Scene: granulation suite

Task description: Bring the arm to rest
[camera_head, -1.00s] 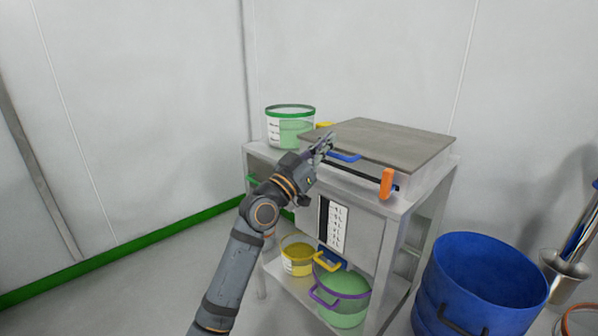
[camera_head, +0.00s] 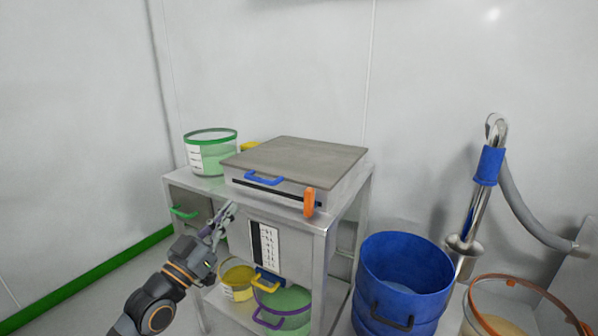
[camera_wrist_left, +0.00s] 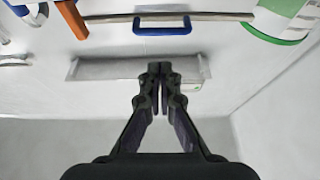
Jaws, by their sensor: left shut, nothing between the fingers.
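My left arm comes in from the lower left of the head view. Its gripper (camera_head: 222,217) is in front of the steel cabinet, below the table top's front edge. In the left wrist view the two fingers of the gripper (camera_wrist_left: 160,75) are together with nothing between them. The right gripper is in neither view.
A steel cabinet table (camera_head: 345,225) carries a flat grey-lidded box (camera_head: 300,158) with a blue handle (camera_head: 263,178) and an orange handle (camera_head: 309,202). A green-rimmed tub (camera_head: 210,151) stands at its back left. A blue drum (camera_head: 403,287) stands right. Open floor lies left.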

